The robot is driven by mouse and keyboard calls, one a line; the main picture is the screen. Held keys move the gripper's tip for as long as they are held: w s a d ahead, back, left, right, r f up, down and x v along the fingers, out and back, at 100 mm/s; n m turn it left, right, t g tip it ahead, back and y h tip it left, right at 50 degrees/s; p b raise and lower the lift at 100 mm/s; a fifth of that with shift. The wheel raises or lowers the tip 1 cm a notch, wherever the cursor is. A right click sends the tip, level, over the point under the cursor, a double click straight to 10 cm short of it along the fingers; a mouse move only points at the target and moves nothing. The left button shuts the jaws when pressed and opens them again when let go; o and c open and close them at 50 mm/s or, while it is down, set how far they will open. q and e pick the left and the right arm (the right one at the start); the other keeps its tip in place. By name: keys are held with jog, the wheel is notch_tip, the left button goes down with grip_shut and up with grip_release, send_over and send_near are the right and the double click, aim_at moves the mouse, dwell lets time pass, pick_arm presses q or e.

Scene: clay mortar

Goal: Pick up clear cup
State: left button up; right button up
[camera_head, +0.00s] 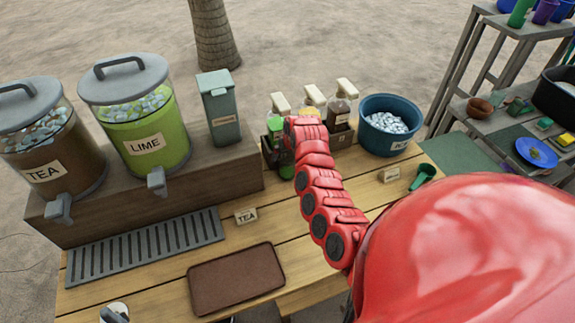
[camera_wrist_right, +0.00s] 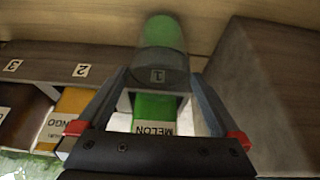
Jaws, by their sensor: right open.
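A clear cup (camera_wrist_right: 163,62) with green in its bottom stands on the wooden table in front of the slot marked 1. In the right wrist view it lies between the fingertips of my right gripper (camera_wrist_right: 162,76), which is open around or just short of it; I cannot tell if they touch. In the head view my red right arm reaches to the syrup rack and largely hides the gripper; the cup (camera_head: 287,171) shows only as a small green patch there. My left gripper is out of view.
The syrup rack (camera_wrist_right: 50,68) holds pump bottles, including melon (camera_wrist_right: 153,108) and mango (camera_wrist_right: 68,104). A blue ice bucket (camera_head: 375,108) stands to the right, and a green scoop (camera_head: 424,176). Lime (camera_head: 168,128) and tea dispensers (camera_head: 75,165) stand left. A brown tray (camera_head: 236,279) lies in front.

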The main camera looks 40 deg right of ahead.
aim_at(286, 159)
jog(key=shift+s+x, duration=0.2)
jog(key=shift+x, duration=1.9)
jog(key=shift+c, duration=0.2)
jog(key=shift+f, duration=0.1)
jog(key=c, duration=1.3)
jog(key=shift+o, duration=0.2)
jog(key=shift+r, duration=0.2)
